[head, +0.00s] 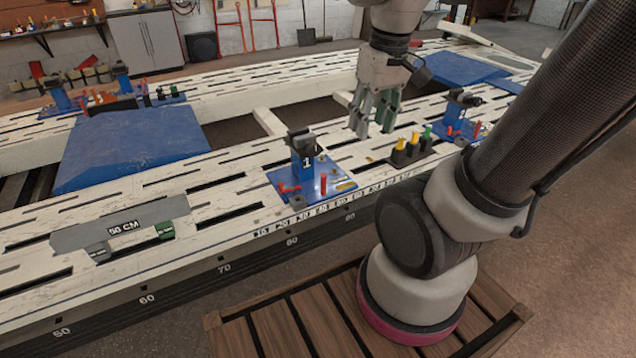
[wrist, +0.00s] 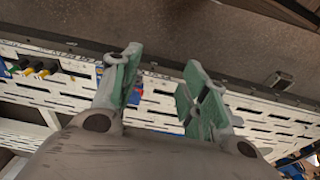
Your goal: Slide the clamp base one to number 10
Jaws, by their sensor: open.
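Clamp base one (head: 318,182) is a blue plate with an upright blue block marked 1, red pins and a yellow piece. It stands on the white slotted bench top near the front edge. A row of small number labels (head: 320,208) runs along the edge in front of it; the single numbers are too small to read surely. My gripper (head: 374,112) has green-grey fingers, is open and empty, and hangs above the bench to the right of and behind the clamp base. In the wrist view my gripper (wrist: 160,68) shows parted fingers; a small blue and red part behind the left finger cannot be identified.
A second blue clamp base (head: 458,128) stands to the right, beside a black holder (head: 408,152) with yellow and green pieces. A grey 50 CM gauge (head: 120,228) lies at the left. More blue clamps (head: 125,85) stand on the far rail. Gaps lie between the rails.

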